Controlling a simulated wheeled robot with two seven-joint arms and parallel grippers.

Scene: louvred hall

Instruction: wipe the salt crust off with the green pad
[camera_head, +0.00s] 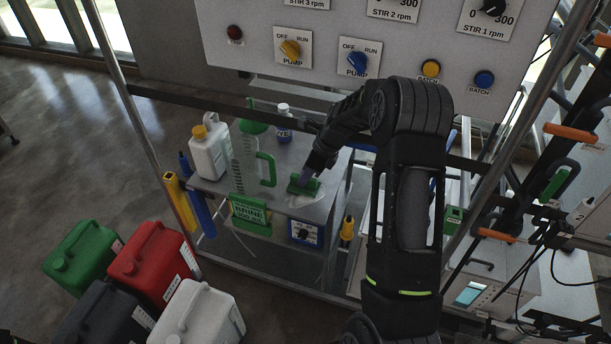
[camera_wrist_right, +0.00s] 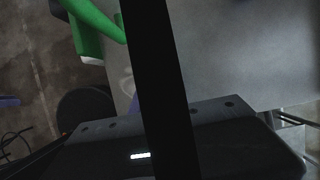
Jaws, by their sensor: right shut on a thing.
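The green pad (camera_head: 303,188) is on or just above the grey metal bench top (camera_head: 330,182) in the head view; exact contact cannot be told. My right gripper (camera_head: 311,174) comes down from the right and is shut on the pad's purplish handle. A pale patch, apparently the salt crust (camera_head: 304,201), shows just in front of the pad, partly covered by it. My left gripper is not in view.
A control panel (camera_head: 360,40) overhangs behind. Several canisters, one red (camera_head: 152,262), stand on the floor at left.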

